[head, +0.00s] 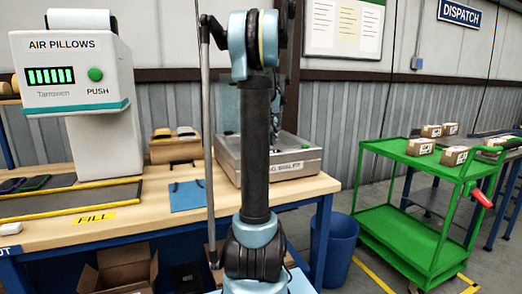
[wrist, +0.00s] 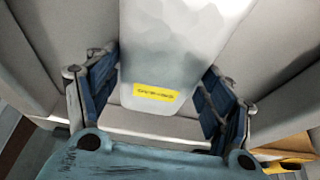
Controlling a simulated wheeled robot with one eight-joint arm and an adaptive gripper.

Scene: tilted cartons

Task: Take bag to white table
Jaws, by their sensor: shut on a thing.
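A pale, translucent bag (wrist: 175,45) with a yellow label fills the upper middle of the wrist view. My gripper (wrist: 157,88) is shut on it, with one blue finger pad at its left side and one at its right. The label's writing is too blurred to read. In the head view my arm stands upright in the middle and hides the gripper. No table with a plainly white top shows in the head view.
A wooden workbench (head: 95,235) holds an air pillow machine (head: 75,75) at left and a silver sealer (head: 295,160) behind my arm. A blue bin (head: 340,245) stands beside it. A green cart (head: 400,158) with small cartons (head: 420,146) is at right.

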